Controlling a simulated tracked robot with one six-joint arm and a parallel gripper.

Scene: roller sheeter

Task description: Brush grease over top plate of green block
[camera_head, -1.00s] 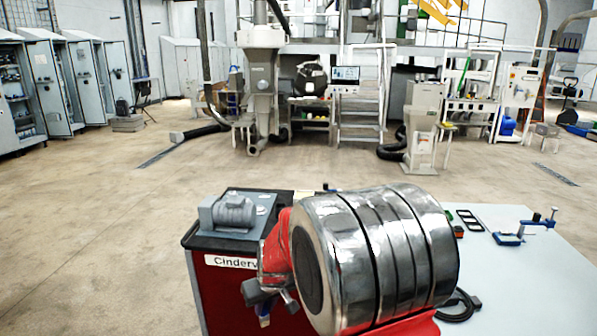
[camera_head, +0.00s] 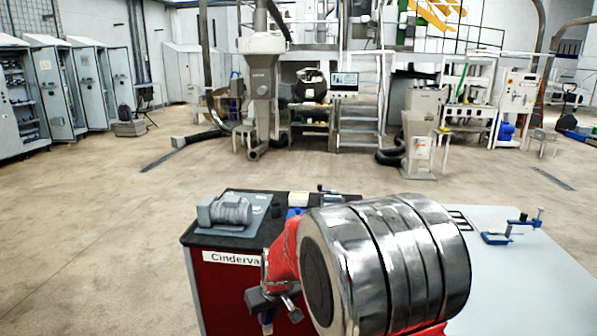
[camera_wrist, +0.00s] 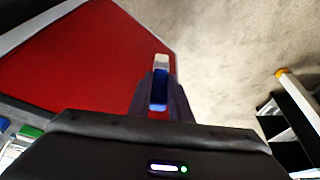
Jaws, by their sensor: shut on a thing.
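My gripper (camera_wrist: 160,92) is shut on a slim blue-handled brush (camera_wrist: 159,88) with a pale tip in the wrist view. The brush hangs beside the red panel, over bare floor. No green block shows in the head view, where my arm covers the middle of the worktop.
The red cabinet (camera_head: 228,295) has a dark top with a grey motor unit (camera_head: 228,211). A blue clamp (camera_head: 511,230) stands on the pale table (camera_head: 545,275) at right. A black shelf-like frame (camera_wrist: 285,125) is at the wrist view's right.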

